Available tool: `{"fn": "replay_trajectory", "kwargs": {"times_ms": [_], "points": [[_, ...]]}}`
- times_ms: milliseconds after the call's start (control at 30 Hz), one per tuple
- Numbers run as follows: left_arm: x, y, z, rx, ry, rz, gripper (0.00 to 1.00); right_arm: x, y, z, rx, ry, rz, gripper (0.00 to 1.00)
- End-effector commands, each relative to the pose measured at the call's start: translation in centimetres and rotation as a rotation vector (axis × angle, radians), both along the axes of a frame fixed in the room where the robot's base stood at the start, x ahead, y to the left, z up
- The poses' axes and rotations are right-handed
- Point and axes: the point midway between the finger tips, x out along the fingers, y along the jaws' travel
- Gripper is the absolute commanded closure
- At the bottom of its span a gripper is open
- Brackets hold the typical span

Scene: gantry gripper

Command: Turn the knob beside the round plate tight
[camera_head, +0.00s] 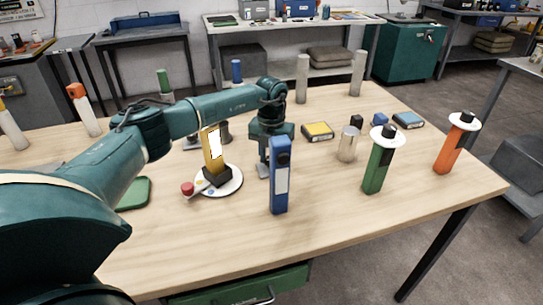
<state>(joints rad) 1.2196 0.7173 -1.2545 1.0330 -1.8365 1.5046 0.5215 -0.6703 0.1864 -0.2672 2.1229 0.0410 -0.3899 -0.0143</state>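A round white plate (232,186) lies on the wooden table, with a yellow and black upright piece (213,152) standing on it. A red knob (187,189) sits at the plate's left edge, at the end of a short light bar. My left arm reaches in from the left, over the far side of the plate. My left gripper (264,168) points down, to the right of the plate and apart from the red knob. A blue upright block (280,176) stands in front of it and hides part of its fingers, so its opening is unclear. My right gripper is out of view.
Green (377,168) and orange (449,150) posts with white discs stand at the right. A grey cylinder (347,144) and a yellow box (318,131) stand behind the blue block. A green pad (135,194) lies left of the plate. The table's front is clear.

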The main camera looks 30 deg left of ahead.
Motion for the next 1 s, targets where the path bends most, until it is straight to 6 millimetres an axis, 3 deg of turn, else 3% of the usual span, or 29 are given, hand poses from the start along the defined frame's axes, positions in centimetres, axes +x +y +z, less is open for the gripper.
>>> {"fn": "replay_trajectory", "kwargs": {"times_ms": [1000], "points": [[0.1, 0.13, 0.08, 0.001, -0.003, -0.964, 0.88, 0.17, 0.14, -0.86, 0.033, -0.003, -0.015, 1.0]]}}
